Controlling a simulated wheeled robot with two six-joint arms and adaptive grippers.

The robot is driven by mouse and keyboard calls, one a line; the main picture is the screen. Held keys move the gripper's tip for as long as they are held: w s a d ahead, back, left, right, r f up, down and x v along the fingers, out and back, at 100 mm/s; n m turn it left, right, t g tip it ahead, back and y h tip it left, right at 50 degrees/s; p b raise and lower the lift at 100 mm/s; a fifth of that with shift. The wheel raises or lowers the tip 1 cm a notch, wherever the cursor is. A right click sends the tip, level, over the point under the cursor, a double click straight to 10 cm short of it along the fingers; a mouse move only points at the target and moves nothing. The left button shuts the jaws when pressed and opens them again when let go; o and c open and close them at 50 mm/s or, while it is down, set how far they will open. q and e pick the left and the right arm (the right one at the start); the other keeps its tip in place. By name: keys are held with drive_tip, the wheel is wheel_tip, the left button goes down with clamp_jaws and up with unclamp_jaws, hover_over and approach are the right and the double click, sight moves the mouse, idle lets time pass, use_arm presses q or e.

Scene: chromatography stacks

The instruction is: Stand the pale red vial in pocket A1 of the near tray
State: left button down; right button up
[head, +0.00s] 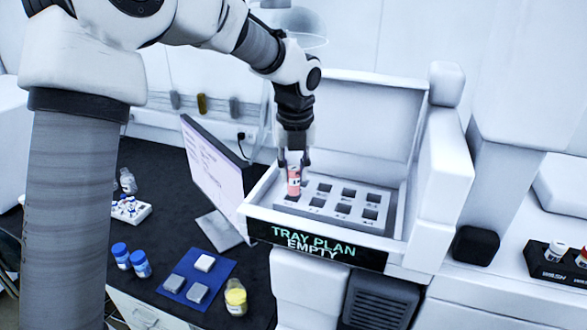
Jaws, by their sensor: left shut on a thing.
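My left gripper (293,163) points down and is shut on the pale red vial (294,183), which looks upright. The tray has two rows of dark square pockets, and those I can see look empty. Pocket labels are too small to read. The tray sits in the open white drawer of an instrument, with a front display reading "TRAY PLAN EMPTY" (312,246). My right gripper is not in view.
A monitor (215,170) stands just left of the drawer. Blue-capped bottles (141,264), a yellow bottle (236,298), a blue mat (216,282) and a white vial rack (127,211) are on the dark bench. A black rack (560,268) is at far right.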

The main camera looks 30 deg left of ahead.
use_arm(q)
drive_tip(key=shift+s+f+b, duration=0.15)
drive_tip(key=shift+f+b, duration=0.35)
drive_tip(key=shift+f, duration=0.75)
drive_tip(key=shift+f, duration=0.15)
drive_tip(key=shift+f, duration=0.5)
drive_tip(key=shift+c, duration=2.2)
unclamp_jaws()
